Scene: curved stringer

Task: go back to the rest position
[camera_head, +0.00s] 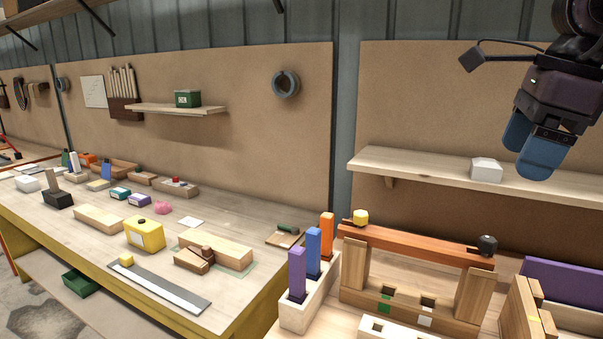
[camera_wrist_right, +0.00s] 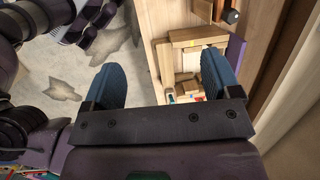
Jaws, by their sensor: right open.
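My right gripper (camera_head: 535,150) is raised at the upper right of the head view, in front of the back panel and above the level of the wall shelf. Its blue fingers point down and hold nothing. In the right wrist view the two blue fingers (camera_wrist_right: 163,82) stand wide apart with a clear gap between them. Through that gap the workbench with wooden blocks shows well below.
The wall shelf (camera_head: 430,178) carries a white box (camera_head: 486,170). Below stand a brown beam on wooden posts (camera_head: 415,243), a block rack with purple, blue and orange bars (camera_head: 297,315), and a long purple block (camera_head: 565,283). A cluttered workbench (camera_head: 90,235) extends left.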

